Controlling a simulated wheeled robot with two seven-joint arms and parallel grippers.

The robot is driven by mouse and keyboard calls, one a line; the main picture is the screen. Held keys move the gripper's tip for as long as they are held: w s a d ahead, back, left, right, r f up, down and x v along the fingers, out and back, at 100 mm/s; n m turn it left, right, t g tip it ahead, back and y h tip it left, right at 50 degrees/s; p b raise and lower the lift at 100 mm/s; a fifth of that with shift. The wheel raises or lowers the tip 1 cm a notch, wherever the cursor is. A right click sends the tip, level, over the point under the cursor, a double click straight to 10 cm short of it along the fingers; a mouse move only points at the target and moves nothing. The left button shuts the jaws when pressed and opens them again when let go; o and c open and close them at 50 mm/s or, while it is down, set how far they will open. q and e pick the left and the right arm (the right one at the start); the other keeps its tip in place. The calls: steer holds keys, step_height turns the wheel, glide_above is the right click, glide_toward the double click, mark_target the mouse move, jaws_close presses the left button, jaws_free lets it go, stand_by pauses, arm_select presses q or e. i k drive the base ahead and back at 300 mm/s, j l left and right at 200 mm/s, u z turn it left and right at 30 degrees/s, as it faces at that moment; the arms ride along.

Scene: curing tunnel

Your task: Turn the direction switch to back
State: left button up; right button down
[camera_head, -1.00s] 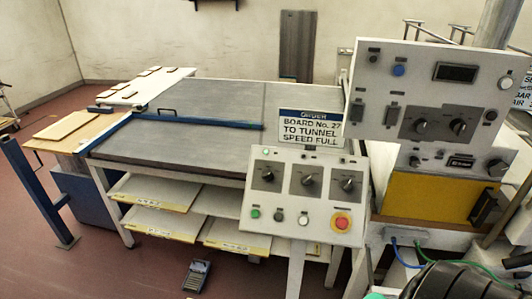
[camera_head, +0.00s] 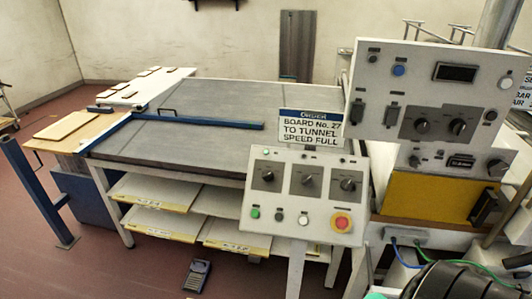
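A tilted grey control panel (camera_head: 303,222) stands at the front of the table. It carries three black rotary knobs in a row: a left knob (camera_head: 267,176), a middle knob (camera_head: 307,180) and a right knob (camera_head: 348,184). Their labels are too small to read, so I cannot tell which is the direction switch or where it points. Below them are a green button (camera_head: 255,214), a black button (camera_head: 279,215), a white button (camera_head: 303,219) and a red stop button (camera_head: 341,222) on yellow. Neither of my grippers is in view.
A sign (camera_head: 310,128) above the panel reads "BOARD No. 27 TO TUNNEL SPEED FULL". A taller panel (camera_head: 435,100) with more knobs stands at the right. A grey table (camera_head: 215,110) with a blue bar (camera_head: 200,120) lies behind. A pedal (camera_head: 197,275) is on the floor.

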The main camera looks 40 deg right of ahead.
mark_target(307, 181)
steer(key=l+z, duration=0.1)
steer(key=z, duration=0.3)
steer(key=i+z, duration=0.15)
steer(key=z, duration=0.2)
steer(key=i+l+z, duration=0.1)
steer(key=z, duration=0.3)
